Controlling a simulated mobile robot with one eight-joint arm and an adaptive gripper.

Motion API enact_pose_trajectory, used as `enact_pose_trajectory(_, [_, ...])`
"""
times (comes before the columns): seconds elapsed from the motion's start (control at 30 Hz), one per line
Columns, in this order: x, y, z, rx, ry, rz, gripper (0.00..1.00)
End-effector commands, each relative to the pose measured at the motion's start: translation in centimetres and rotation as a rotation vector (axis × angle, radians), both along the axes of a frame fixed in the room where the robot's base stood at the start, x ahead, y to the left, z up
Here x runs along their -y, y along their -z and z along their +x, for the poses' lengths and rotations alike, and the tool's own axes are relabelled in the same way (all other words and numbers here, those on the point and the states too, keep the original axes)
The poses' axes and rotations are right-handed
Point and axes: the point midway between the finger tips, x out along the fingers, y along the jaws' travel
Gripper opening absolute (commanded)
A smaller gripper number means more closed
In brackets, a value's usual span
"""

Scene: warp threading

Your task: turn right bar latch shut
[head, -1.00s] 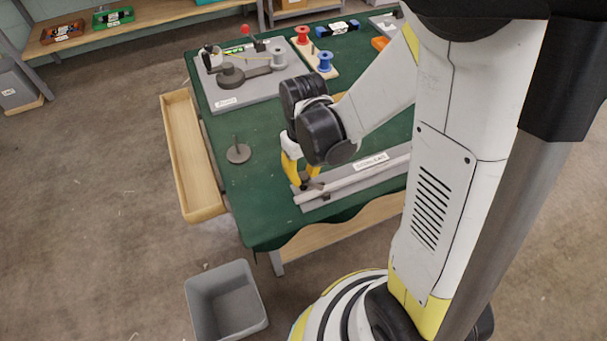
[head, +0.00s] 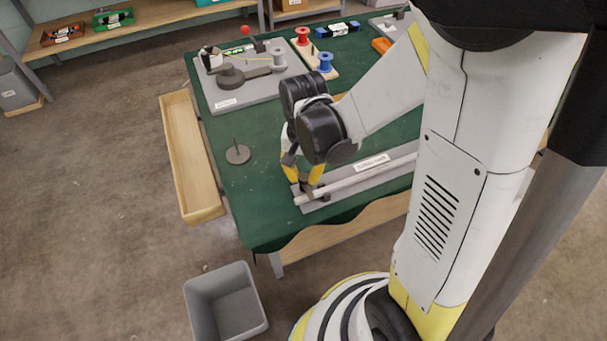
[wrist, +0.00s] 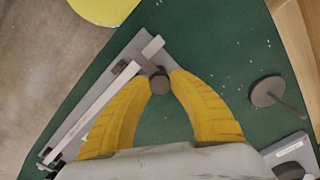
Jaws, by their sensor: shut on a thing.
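A pale bar (head: 345,182) lies along a grey base plate (head: 325,204) near the front edge of the green table. The bar also shows in the wrist view (wrist: 104,96). A dark latch (wrist: 143,64) with a round knob sits near the bar's left end as seen from the head; its arm appears to lie across the bar. My gripper (head: 304,182) points down at this end. In the wrist view its yellow fingers (wrist: 161,80) are shut on the latch knob, one on each side. The bar's other end is hidden behind my arm in the head view.
A grey board with a crank device (head: 235,90) and a spool stand (head: 322,66) are farther back. A small disc with an upright pin (head: 238,154) stands left of my gripper. A wooden tray (head: 176,160) runs along the table's left edge. A grey bin (head: 225,305) is on the floor.

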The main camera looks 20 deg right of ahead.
Motion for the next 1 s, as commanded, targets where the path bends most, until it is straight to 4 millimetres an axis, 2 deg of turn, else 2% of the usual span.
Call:
enact_pose_trajectory(0.57, [-0.03,0.02,-0.08,-0.002,0.030,0.001,0.00])
enact_pose_trajectory(0.6, [-0.03,0.02,-0.08,-0.002,0.030,0.001,0.33])
enact_pose_trajectory(0.67, [-0.02,0.02,-0.07,-0.002,0.030,0.001,0.49])
enact_pose_trajectory(1.0, [-0.01,-0.20,-0.02,-0.001,0.030,0.001,0.49])
